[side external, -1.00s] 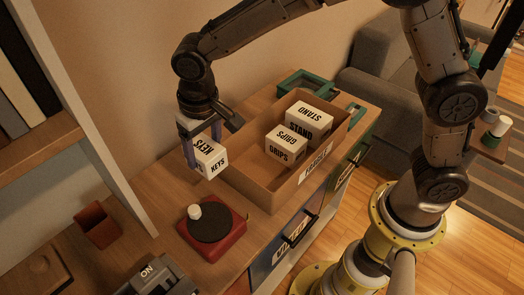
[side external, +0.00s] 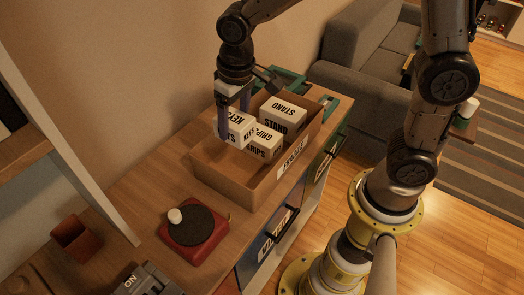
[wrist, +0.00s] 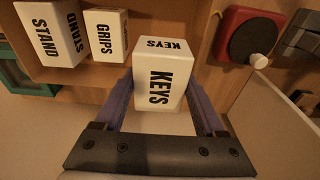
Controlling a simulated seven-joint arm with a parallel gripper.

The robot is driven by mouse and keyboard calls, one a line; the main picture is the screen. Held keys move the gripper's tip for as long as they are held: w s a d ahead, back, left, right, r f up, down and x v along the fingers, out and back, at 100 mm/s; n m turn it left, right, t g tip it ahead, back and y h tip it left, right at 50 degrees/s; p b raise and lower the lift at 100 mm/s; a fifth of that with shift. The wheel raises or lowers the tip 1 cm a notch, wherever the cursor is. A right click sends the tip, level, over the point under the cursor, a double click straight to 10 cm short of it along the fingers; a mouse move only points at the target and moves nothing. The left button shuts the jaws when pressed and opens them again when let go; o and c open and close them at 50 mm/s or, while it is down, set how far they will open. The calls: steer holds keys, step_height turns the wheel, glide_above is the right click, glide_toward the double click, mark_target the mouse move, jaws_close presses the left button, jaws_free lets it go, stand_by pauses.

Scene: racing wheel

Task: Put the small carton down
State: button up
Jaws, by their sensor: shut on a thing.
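A small white carton (side external: 237,131) marked KEYS is held between the purple fingers of my gripper (side external: 233,115). In the wrist view the KEYS carton (wrist: 160,85) sits between both fingertips, with a finger against each side. In the side view it overlaps the left part of the open brown box (side external: 231,186), whose front label reads FRAGILE or similar. It looks held over or just inside the box; its underside is hidden, so I cannot tell whether it touches the floor. A GRIPS carton (side external: 266,142) and a STAND carton (side external: 284,113) stand in the box to its right.
A red device with a black disc and white knob (side external: 196,237) lies on the wooden top left of the box. A red cup (side external: 73,240) and a grey ON switch unit (side external: 147,282) are farther left. Green-framed items lie behind the box.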

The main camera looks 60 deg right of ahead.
step_height(320, 180, down, 15)
steer(key=shift+r, duration=0.1)
stand_by(0.5)
steer(key=shift+f, duration=0.2)
steer(key=o, duration=1.4)
steer(key=r, duration=0.7)
steer(key=s+r, duration=0.1)
steer(key=r, duration=0.3)
steer(key=shift+s+r, duration=0.1)
steer(key=shift+r, duration=0.1)
steer(key=shift+s+d+r, duration=0.2)
steer(key=shift+r, duration=0.6)
steer(key=s+d+r+t, duration=0.1)
steer(key=s+d+r, duration=0.2)
steer(key=s, duration=0.2)
steer(key=s+d+r+t, duration=0.1)
steer(key=s+d+r, duration=0.2)
steer(key=s, duration=0.3)
steer(key=s+d+r+t, duration=0.2)
steer(key=s+d+r, duration=0.1)
steer(key=s+r, duration=0.2)
steer(key=shift+s+d, duration=0.2)
steer(key=shift+s, duration=0.25)
